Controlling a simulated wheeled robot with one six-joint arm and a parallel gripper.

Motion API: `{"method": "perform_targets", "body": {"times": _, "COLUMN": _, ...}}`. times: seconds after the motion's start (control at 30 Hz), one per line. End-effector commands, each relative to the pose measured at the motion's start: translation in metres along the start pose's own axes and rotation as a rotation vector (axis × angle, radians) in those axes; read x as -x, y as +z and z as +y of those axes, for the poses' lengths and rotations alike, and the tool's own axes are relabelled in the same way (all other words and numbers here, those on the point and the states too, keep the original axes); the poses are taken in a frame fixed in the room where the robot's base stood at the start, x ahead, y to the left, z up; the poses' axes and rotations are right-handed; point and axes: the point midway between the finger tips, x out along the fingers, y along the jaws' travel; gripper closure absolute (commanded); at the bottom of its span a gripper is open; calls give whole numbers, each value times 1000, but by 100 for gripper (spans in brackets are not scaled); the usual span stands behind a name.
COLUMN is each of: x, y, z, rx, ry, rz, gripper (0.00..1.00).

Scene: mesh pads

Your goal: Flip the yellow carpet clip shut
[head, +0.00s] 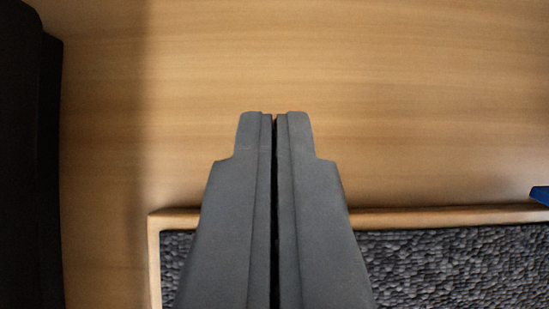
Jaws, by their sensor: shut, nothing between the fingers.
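My gripper (275,116) is shut and empty in the middle of the head view, its fingertips pointing up the picture. It is over the wooden surface, just past the upper edge of a framed carpet pad. The pad's dark grey pebbly carpet (450,265) shows at the lower right, and a narrow strip shows left of my fingers. The yellow carpet clip is not in view. My fingers hide part of the pad and its frame.
A light wooden frame (440,215) borders the carpet. A small blue thing (540,195) sits at the right picture edge, on or by the frame. A dark block (25,160) stands along the left edge. The wooden surface (400,90) beyond the frame is clear.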

Motion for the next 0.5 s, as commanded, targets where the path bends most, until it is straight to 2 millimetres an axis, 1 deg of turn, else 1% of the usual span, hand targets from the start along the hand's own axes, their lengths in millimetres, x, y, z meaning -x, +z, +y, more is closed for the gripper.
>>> {"method": "perform_targets", "body": {"times": 0.5, "x": 4, "y": 3, "z": 0, "rx": 0, "ry": 0, "rz": 67, "gripper": 100}}
